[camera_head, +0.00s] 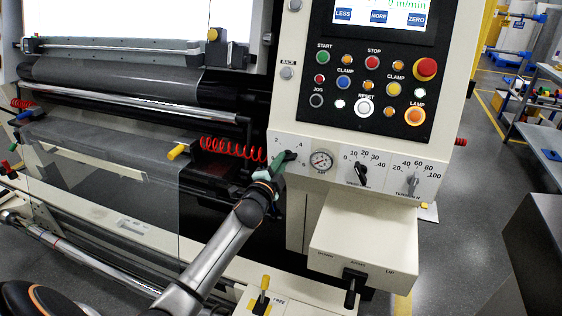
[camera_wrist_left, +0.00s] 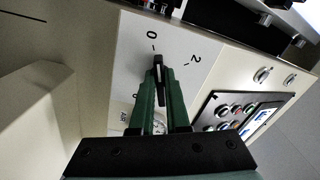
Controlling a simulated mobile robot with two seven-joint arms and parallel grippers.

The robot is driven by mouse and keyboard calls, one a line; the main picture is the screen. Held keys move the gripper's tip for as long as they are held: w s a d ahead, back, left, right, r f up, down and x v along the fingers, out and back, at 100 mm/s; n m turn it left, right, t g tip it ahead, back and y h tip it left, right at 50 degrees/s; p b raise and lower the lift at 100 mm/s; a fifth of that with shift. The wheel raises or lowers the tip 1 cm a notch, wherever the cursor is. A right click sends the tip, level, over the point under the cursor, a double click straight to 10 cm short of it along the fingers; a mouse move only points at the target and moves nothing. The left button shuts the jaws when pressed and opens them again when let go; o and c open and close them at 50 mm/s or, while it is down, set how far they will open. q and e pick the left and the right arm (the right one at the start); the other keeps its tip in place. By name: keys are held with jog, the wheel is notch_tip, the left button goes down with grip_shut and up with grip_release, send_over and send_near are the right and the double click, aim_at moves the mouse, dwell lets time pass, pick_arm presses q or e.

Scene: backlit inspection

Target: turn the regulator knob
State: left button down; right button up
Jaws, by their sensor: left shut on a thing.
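The black regulator knob (camera_head: 291,155) sits on the pale panel at the left end of the control row, with scale marks around it. My left gripper (camera_head: 281,162) reaches it from the lower left. In the left wrist view the green fingers (camera_wrist_left: 159,88) are closed on either side of the narrow black knob (camera_wrist_left: 158,65). The figures 0 and 2 show on the dial beyond the knob. The fingers hide part of the knob and scale. My right gripper is in neither view.
A round pressure gauge (camera_head: 321,161) sits just right of the knob, followed by a black selector (camera_head: 361,172) and the tension knob (camera_head: 412,183). A button panel (camera_head: 371,85) is above. A red coiled hose (camera_head: 232,149) lies to the left, and a pale box (camera_head: 363,235) juts out below.

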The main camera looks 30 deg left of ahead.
pick_arm(q)
jog(key=shift+n, duration=1)
jog(key=c, duration=0.9)
grip_release()
jog(key=v, duration=1.2)
jog(key=shift+s, duration=0.3)
jog(key=shift+f, duration=0.1)
